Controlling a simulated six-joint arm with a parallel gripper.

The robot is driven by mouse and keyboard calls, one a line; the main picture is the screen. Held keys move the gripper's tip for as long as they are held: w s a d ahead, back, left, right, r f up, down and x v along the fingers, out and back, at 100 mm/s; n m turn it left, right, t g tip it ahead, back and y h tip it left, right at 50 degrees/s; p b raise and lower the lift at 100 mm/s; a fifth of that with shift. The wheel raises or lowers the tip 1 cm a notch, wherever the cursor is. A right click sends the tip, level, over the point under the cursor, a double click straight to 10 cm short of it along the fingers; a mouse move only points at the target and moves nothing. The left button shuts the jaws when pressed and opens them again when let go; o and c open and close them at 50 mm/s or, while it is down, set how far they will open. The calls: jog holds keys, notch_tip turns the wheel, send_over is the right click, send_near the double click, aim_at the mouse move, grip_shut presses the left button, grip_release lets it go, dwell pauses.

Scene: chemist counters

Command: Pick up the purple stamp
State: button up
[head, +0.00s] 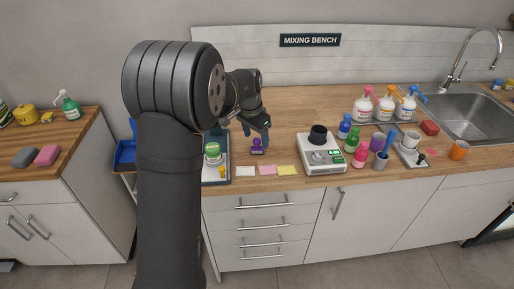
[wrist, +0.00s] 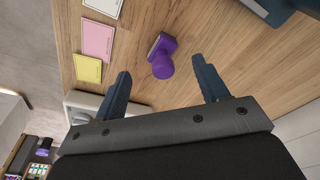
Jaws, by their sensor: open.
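The purple stamp (head: 257,146) stands on the wooden counter in the head view, just right of a blue-grey tray. In the wrist view the purple stamp (wrist: 162,57) shows its round knob and flat base, slightly beyond the fingertips and roughly between them. My gripper (wrist: 163,80) is open, with one blue-grey finger to each side of the stamp and apart from it. In the head view my gripper (head: 257,130) is close above the stamp. Nothing is held.
White, pink and yellow notes (head: 267,170) lie by the front edge. The tray (head: 218,180) holds a green-topped item. A scale (head: 322,155) with a black cup stands to the right. Several bottles (head: 361,157) and a sink (head: 480,105) are farther right.

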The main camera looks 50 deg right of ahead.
aim_at(257, 139)
jog(key=f, duration=0.2)
jog(key=d+f, duration=0.1)
jog(key=f, duration=0.1)
jog(key=shift+d+f, duration=0.1)
jog(key=shift+f, duration=0.3)
jog(key=c, duration=1.5)
